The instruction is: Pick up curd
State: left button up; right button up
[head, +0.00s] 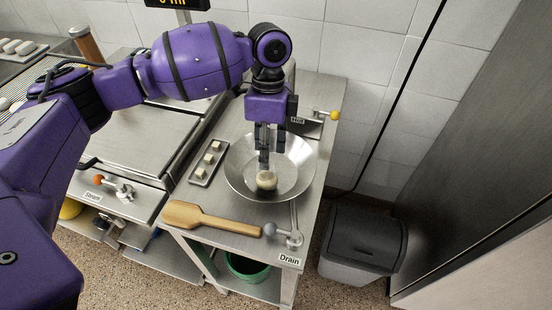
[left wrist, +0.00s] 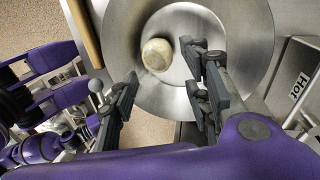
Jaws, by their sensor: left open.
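The curd (head: 267,180) is a pale, rounded lump lying inside a wide metal bowl (head: 300,150). In the left wrist view the curd (left wrist: 157,54) sits near the bowl's centre, beyond my left gripper (left wrist: 165,90), with the bowl's wall (left wrist: 240,40) around it. My left gripper (head: 266,160) reaches down over the bowl with its fingers pointing at the curd. Its fingers are spread wide and nothing is between them. I cannot tell from the head view whether a fingertip touches the curd. My right gripper is in neither view.
A wooden paddle (head: 210,219) lies on the counter in front of the bowl. A small tray (head: 208,163) with pale pieces stands left of the bowl. A drain lever (head: 284,231) is at the front edge, and a yellow-knobbed lever (head: 334,116) is behind. A grey bin (head: 362,245) stands right.

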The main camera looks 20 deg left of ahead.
aim_at(266, 175)
pick_arm(q)
jog(key=shift+s+f, duration=0.15)
jog(key=shift+s, duration=0.1)
jog(key=shift+s+f, duration=0.4)
jog(key=shift+f, duration=0.25)
jog(key=shift+s+f, duration=0.4)
jog(key=shift+f, duration=0.2)
jog(key=x, duration=0.3)
jog(key=shift+w+f, duration=0.3)
jog(key=shift+f, duration=0.1)
jog(key=shift+s+f, duration=0.1)
jog(key=shift+f, duration=0.2)
jog(key=c, duration=1)
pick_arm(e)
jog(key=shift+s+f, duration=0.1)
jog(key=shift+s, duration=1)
